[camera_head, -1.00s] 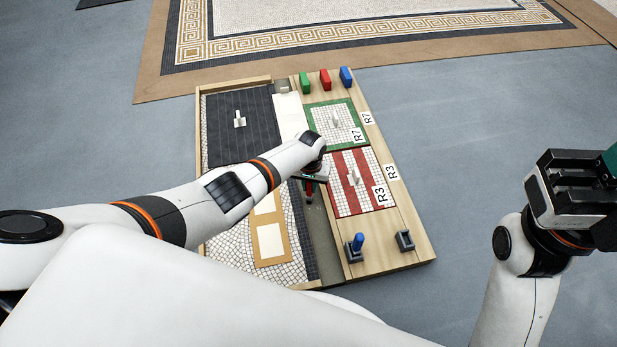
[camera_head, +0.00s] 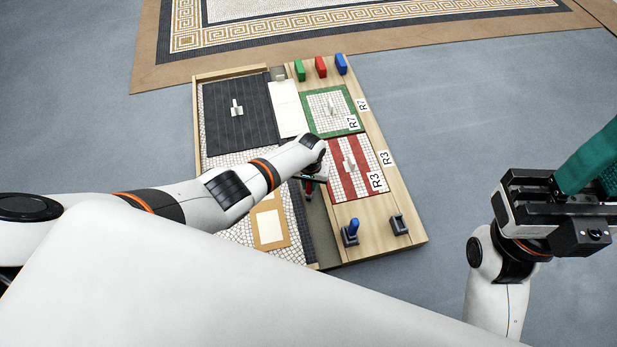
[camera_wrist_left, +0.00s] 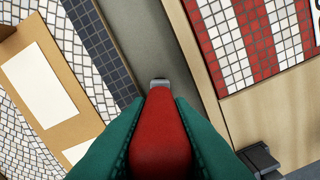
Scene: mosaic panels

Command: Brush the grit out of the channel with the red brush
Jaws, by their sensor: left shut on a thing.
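My left gripper (camera_head: 311,178) is shut on the red brush (camera_wrist_left: 158,135), whose handle sits between the green fingers in the left wrist view. Only a little of the brush (camera_head: 308,187) shows under the gripper in the head view. A small grey tip shows at the handle's far end; the bristles are hidden. The brush is over the grey channel (camera_wrist_left: 143,40), between dark tiles and a wood strip; contact with the floor cannot be told. The channel (camera_head: 322,232) looks bare where visible; I cannot make out grit. My right gripper (camera_head: 555,200) is off the panel, right, its fingertips partly out of frame.
The red striped panel R3 (camera_head: 346,186) and green-bordered panel R7 (camera_head: 342,122) lie right of the channel. A blue-handled tool (camera_head: 353,228) stands in a holder beside an empty holder (camera_head: 398,225). Green, red and blue blocks line the far edge. Open floor surrounds the board.

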